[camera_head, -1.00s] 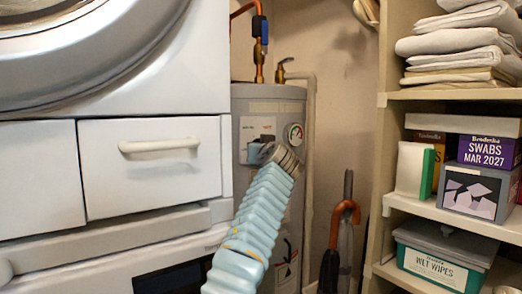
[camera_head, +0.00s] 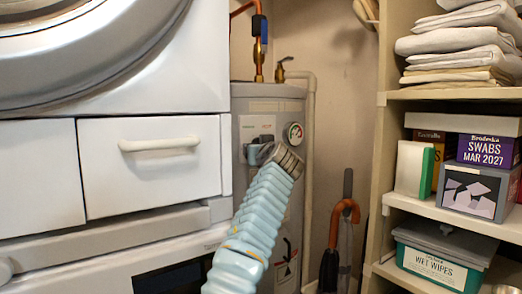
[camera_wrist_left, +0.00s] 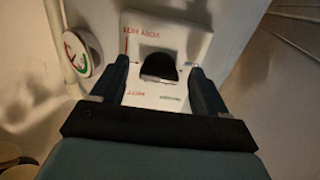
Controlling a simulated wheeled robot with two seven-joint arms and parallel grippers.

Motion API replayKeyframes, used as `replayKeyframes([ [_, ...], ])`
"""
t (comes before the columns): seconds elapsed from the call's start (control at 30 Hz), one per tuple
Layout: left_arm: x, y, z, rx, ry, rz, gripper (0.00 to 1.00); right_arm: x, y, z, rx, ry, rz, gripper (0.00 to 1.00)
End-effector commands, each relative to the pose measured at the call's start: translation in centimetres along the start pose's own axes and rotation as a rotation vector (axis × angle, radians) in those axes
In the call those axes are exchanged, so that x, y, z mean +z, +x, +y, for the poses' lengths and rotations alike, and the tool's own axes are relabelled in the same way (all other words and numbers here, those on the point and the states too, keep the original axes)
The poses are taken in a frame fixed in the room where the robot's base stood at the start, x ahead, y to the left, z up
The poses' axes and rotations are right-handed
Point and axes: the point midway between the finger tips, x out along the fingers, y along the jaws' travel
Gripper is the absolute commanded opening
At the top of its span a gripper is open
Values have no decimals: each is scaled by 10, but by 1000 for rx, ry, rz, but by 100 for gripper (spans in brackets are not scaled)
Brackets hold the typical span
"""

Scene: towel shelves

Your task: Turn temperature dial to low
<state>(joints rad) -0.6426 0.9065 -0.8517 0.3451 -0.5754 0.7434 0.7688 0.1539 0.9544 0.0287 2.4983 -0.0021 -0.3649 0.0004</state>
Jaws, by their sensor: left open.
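The temperature dial is a black knob (camera_wrist_left: 158,66) on a white panel (camera_wrist_left: 190,38) with red lettering that includes "VERY HOT" and "HOT". In the head view the panel (camera_head: 258,125) is on the front of the grey water heater (camera_head: 268,101), and my gripper and arm hide the knob. My left gripper (camera_head: 256,153) is at the panel. In the left wrist view its two dark fingers (camera_wrist_left: 160,76) are open, one on each side of the knob. I cannot tell whether they touch it. My right gripper is not in view.
A round gauge (camera_head: 295,133) is on the heater, right of the panel. The white washer drawer (camera_head: 150,165) is close on the left. Shelves with towels (camera_head: 455,47) and boxes (camera_head: 472,190) stand at the right.

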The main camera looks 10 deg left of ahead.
Motion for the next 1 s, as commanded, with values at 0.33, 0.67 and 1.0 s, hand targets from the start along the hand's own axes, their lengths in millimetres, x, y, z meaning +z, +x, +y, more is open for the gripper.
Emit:
replayKeyframes([
  [0.33,5,-19,0,2,-1,4,74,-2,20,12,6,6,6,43],
  [0.67,4,-68,0,1,-1,2,74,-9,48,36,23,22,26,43],
  [1.0,0,-75,0,0,0,0,74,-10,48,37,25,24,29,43],
])
